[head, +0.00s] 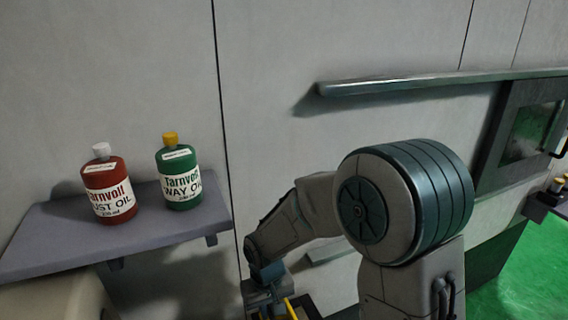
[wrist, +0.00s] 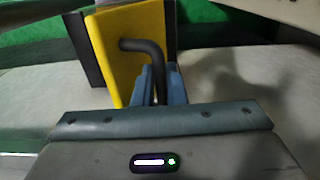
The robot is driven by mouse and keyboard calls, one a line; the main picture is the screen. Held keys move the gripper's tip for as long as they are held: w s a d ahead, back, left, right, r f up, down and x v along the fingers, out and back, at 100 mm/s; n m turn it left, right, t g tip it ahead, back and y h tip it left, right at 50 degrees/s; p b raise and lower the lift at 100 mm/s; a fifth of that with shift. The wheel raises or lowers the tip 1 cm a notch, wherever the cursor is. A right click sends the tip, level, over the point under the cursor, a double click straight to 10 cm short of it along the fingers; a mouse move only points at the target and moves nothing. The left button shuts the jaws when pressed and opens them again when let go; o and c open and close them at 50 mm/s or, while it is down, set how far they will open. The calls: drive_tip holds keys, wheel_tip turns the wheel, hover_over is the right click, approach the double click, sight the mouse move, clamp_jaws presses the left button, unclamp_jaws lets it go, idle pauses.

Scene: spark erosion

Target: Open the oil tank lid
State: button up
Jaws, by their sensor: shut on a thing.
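In the wrist view a yellow panel (wrist: 115,50), which looks like the oil tank lid, stands steeply tilted. A black bent handle (wrist: 150,48) sticks out from its face. My gripper (wrist: 158,82) has its blue fingers shut on this handle. In the head view my gripper is low at the bottom edge, mostly hidden by my arm. Only a thin strip of the yellow lid (head: 290,308) shows beside it there. The tank itself is largely out of the head view.
A grey shelf (head: 50,245) on the left holds a red bottle (head: 107,185) with a white cap and a green bottle (head: 178,172) with a yellow cap. A long rail (head: 430,84) runs along the wall above my arm. Green floor (head: 510,270) shows at right.

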drive_tip(key=shift+a, duration=0.15)
drive_tip(key=shift+s+a+b, duration=0.25)
drive_tip(key=shift+a, duration=0.3)
drive_tip(key=shift+s+a+b, duration=0.2)
drive_tip(key=shift+s+a, duration=0.05)
drive_tip(key=shift+a, duration=0.3)
drive_tip(key=shift+f, duration=0.1)
drive_tip(key=shift+s+a+f+b, duration=0.25)
drive_tip(key=shift+a+b, duration=0.1)
drive_tip(key=shift+a, duration=0.25)
drive_tip(key=shift+s+a+f+b, duration=0.1)
drive_tip(key=shift+s+a+b, duration=0.2)
drive_tip(key=shift+a, duration=0.25)
drive_tip(key=shift+w, duration=0.1)
drive_tip(key=o, duration=0.7)
drive_tip(key=shift+c, duration=0.2)
